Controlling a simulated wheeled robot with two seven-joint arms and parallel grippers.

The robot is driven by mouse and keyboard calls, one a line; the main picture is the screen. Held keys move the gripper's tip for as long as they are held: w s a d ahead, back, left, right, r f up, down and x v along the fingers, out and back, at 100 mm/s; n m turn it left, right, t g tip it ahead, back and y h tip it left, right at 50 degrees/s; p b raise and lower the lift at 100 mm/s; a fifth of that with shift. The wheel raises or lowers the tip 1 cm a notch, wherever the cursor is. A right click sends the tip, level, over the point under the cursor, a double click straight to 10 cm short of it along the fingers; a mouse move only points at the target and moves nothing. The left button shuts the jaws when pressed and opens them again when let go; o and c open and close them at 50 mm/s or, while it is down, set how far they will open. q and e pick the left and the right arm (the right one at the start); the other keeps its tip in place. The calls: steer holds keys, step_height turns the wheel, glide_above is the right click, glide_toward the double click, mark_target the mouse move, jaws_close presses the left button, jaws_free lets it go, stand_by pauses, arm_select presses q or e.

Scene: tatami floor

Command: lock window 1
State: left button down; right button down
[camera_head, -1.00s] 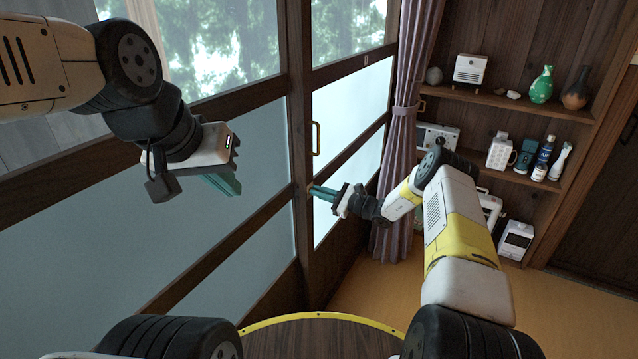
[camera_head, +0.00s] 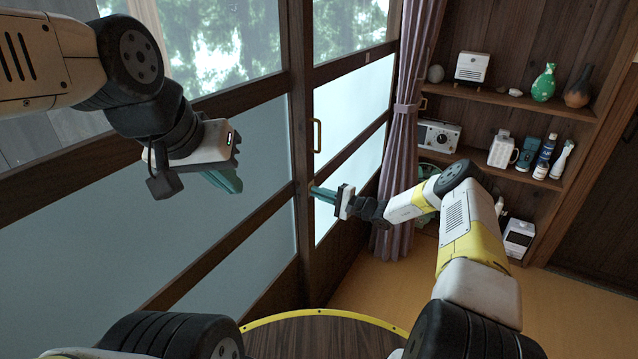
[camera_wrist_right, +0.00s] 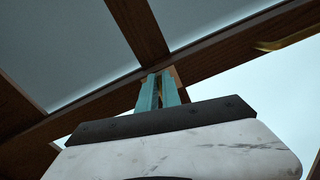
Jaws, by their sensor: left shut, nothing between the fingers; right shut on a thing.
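The window (camera_head: 345,110) is a dark wooden frame with clear panes above and frosted panes below. A brass pull handle (camera_head: 317,136) is on its right sash. My right gripper (camera_head: 313,188) is at the meeting stile (camera_head: 303,215), below the handle. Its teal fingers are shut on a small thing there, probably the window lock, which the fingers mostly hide. In the right wrist view the fingers (camera_wrist_right: 159,84) touch the wooden stile, with a small copper-coloured piece (camera_wrist_right: 175,76) at their tips. My left gripper (camera_head: 225,180) is shut and empty, in front of the left frosted pane.
A mauve curtain (camera_head: 400,130) hangs at the window's right edge, close to my right forearm. Shelves (camera_head: 510,100) with vases, a radio (camera_head: 438,135), a mug and bottles stand at the right. Tatami floor is open between.

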steer(key=shift+f+n, duration=0.15)
steer(key=shift+n, duration=1.05)
steer(key=c, duration=1.5)
jaws_free()
steer(key=shift+c, duration=0.2)
steer(key=v, duration=0.8)
